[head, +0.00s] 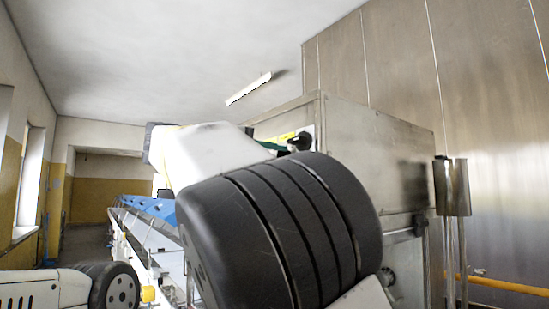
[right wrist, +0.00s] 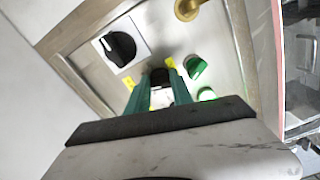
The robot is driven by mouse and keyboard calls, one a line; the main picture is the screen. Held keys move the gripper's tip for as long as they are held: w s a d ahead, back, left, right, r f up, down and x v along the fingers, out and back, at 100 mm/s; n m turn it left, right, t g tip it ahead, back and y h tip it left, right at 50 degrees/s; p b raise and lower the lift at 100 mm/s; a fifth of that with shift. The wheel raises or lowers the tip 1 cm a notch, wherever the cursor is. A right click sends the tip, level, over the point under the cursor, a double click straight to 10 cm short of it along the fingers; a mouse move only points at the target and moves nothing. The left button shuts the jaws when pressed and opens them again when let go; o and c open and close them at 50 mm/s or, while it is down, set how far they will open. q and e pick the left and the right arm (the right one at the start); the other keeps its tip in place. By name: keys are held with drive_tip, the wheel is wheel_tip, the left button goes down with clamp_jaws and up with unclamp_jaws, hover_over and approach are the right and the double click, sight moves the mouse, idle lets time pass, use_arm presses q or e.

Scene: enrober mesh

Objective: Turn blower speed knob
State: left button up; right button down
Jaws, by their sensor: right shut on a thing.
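A small black knob (right wrist: 160,78) on a steel control panel sits between the green fingers of my right gripper (right wrist: 161,88) in the right wrist view. The gripper is shut on it. Yellow labels lie close to the fingertips. The fingers and palm hide the panel below the knob. In the head view my right arm covers much of the machine, and only a bit of green finger shows by a yellow label. My left gripper is not in view; only part of my left arm shows at lower left.
A larger black knob on a white plate (right wrist: 118,47) is up-left of the held one. Green buttons (right wrist: 195,67) sit to its right, and a brass-coloured part (right wrist: 187,8) is above. The steel machine housing (head: 375,150) stands behind my arm. A blue-edged conveyor (head: 150,207) runs away at left.

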drive_tip(key=shift+n, duration=1.5)
drive_tip(key=c, duration=1.1)
unclamp_jaws()
drive_tip(key=shift+a, duration=0.15)
drive_tip(key=v, duration=0.7)
drive_tip(key=shift+s+a, duration=0.2)
drive_tip(key=shift+s, duration=0.05)
